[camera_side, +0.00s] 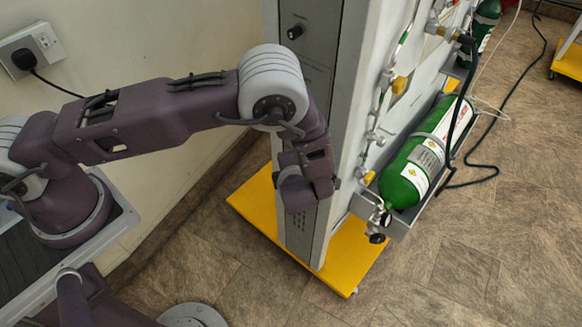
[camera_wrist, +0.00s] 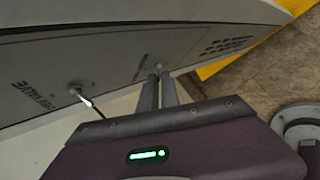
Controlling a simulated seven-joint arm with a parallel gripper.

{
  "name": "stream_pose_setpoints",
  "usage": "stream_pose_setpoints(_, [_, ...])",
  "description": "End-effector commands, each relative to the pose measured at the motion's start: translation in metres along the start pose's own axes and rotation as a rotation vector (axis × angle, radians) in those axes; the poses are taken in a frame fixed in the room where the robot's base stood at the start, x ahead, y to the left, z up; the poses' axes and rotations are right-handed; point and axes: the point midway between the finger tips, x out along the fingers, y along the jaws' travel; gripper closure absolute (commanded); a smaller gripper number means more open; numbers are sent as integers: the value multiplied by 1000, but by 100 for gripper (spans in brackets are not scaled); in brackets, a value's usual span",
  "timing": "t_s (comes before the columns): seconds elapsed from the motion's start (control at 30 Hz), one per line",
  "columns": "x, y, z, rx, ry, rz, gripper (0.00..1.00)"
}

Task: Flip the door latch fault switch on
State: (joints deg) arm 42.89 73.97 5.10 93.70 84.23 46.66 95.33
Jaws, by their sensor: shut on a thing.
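The grey trainer panel (camera_side: 309,70) faces my arm in the side view and runs across the top of the wrist view (camera_wrist: 110,60). My gripper (camera_wrist: 158,76) reaches the panel with its two fingers close together, shut on a small switch (camera_wrist: 159,67) beside a short printed label. Most of that switch is hidden by the fingertips, so its lever position cannot be told. The label is too blurred to read. In the side view my wrist is against the lower panel and hides the switch and fingertips.
A metal toggle (camera_wrist: 76,92) sticks out to the left, by a label ending in VALVE. Vent slots (camera_wrist: 226,46) are to the right. A black knob (camera_side: 295,32) is higher up. A green cylinder (camera_side: 425,155) hangs on the trainer's side, above its yellow base (camera_side: 352,262).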

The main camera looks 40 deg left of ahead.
Motion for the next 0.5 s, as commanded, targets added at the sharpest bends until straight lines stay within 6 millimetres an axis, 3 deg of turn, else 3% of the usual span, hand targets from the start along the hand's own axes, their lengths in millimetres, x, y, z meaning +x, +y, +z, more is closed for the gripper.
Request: stream_pose_setpoints(0.5, [-1,2,1,34,36,-41,100])
